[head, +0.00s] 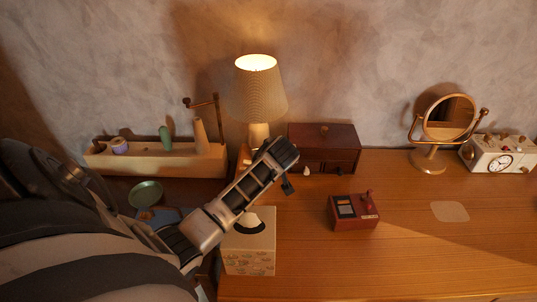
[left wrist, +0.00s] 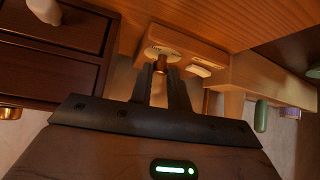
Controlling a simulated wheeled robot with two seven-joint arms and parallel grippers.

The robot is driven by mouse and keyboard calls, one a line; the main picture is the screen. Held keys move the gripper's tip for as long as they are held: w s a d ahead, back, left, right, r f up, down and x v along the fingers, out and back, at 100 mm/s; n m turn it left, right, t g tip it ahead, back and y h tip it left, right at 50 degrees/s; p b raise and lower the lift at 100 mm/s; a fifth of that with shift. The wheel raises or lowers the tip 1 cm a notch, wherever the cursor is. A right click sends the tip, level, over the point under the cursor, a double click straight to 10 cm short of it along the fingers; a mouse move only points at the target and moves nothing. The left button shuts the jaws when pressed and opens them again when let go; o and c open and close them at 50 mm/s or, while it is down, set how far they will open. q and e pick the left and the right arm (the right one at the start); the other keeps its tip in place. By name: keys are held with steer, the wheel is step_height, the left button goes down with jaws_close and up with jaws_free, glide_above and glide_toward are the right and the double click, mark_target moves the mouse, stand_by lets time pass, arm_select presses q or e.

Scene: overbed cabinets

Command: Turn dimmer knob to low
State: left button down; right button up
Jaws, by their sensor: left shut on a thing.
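The lit table lamp (head: 258,95) stands at the back of the desk, left of the dark drawer box. Its light wooden base (left wrist: 185,42) shows in the left wrist view, with a round plate, a small brown knob (left wrist: 161,62) and a pale rocker-like piece (left wrist: 198,71) on its face. My left gripper (left wrist: 165,77) is at that face with its fingers closed around the knob. In the head view my left gripper (head: 284,158) reaches across in front of the lamp and hides much of the base. The knob is hidden there. My right gripper is not in view.
A dark drawer box (head: 325,145) stands close right of the lamp. A tissue box (head: 249,247) lies below my left arm. A small red-brown box (head: 354,211), a round mirror (head: 449,118) and a clock unit (head: 497,153) stand farther right. A wooden rack (head: 160,160) is at left.

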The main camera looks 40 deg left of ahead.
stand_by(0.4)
arm_select(q)
steer(key=c, duration=1.6)
jaws_free()
steer(key=v, duration=1.6)
steer(key=shift+w+d, duration=0.2)
